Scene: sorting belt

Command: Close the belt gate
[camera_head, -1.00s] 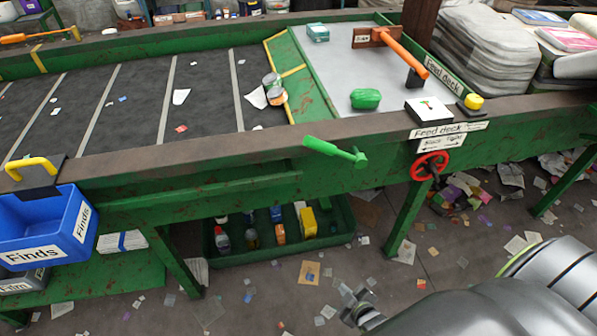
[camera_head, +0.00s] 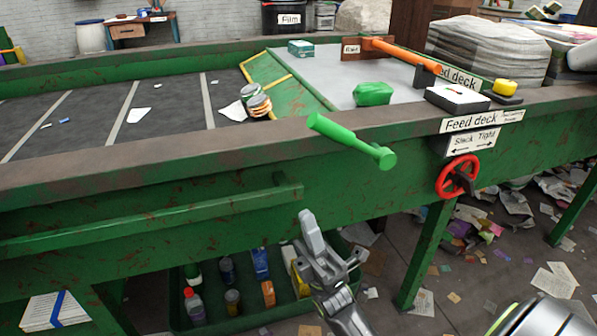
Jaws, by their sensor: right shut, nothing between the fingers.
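A green lever handle (camera_head: 338,132) sticks out from the front rail of the green sorting belt frame (camera_head: 225,165), tilted up to the left from its round pivot end. A green panel with yellow edge stripes (camera_head: 285,85) lies between the dark belt (camera_head: 95,120) and the grey feed deck (camera_head: 345,75). I cannot tell which part is the gate itself. My right gripper (camera_head: 308,228) points upward below the green lever, in front of the frame, apart from the lever. It is shut and empty. My left gripper is not in view.
An orange bar (camera_head: 405,55) and a green lump (camera_head: 373,93) are on the feed deck. A red handwheel (camera_head: 457,176) sits right of the lever under a "Slack Tight" sign (camera_head: 470,143). A green rail (camera_head: 150,220) runs along the frame's front. A tray with bottles (camera_head: 205,318) is below.

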